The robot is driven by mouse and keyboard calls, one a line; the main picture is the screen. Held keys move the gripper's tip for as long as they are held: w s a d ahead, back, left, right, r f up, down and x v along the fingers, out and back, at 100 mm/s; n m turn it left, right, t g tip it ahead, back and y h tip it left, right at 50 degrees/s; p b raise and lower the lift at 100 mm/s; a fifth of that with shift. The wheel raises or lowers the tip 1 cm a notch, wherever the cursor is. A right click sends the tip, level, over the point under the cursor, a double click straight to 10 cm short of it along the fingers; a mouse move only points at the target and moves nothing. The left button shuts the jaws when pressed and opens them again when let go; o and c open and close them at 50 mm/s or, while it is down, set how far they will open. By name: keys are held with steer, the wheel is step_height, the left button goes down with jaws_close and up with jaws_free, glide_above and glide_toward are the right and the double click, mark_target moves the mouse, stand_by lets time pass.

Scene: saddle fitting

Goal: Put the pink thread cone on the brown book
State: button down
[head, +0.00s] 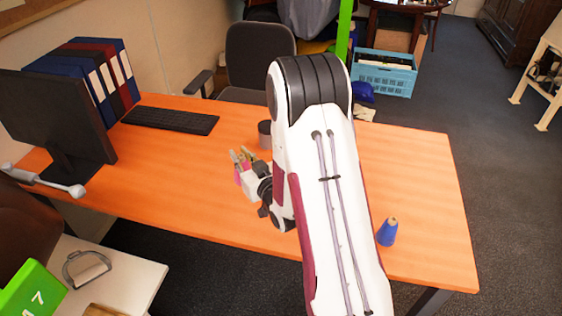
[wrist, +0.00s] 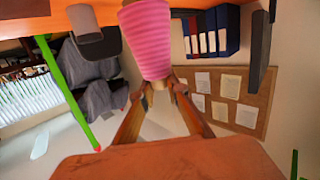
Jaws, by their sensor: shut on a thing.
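The pink thread cone (wrist: 148,40) is between the fingertips of my gripper (wrist: 160,86) in the wrist view, with its narrow end at the fingers. My gripper (head: 241,160) is shut on it. In the head view, only a small patch of pink shows beside the gripper, over the orange desk, left of my arm. I cannot tell whether the cone touches the desk. I cannot make out a brown book for certain; my arm hides part of the desk.
A blue thread cone (head: 387,234) stands on the orange desk (head: 430,190), right of my arm. A dark cup (head: 265,134) stands behind my gripper. A keyboard (head: 171,121), monitor (head: 60,115) and binders (head: 105,80) are at the left. The desk's left-middle part is clear.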

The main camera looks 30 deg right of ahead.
steer(key=d+r+m+h, duration=0.1)
steer(key=d+r, duration=0.1)
steer(key=d, duration=1)
steer(key=d+r+m+h, duration=0.1)
steer(key=d+h, duration=0.1)
steer(key=d, duration=1)
steer(key=shift+d+r, duration=0.3)
steer(key=shift+r, duration=0.05)
steer(key=shift+w, duration=0.1)
step_height(320, 180, down, 6)
steer(key=shift+f, duration=0.15)
steer(key=shift+f, duration=1.9)
steer(key=shift+f, duration=0.15)
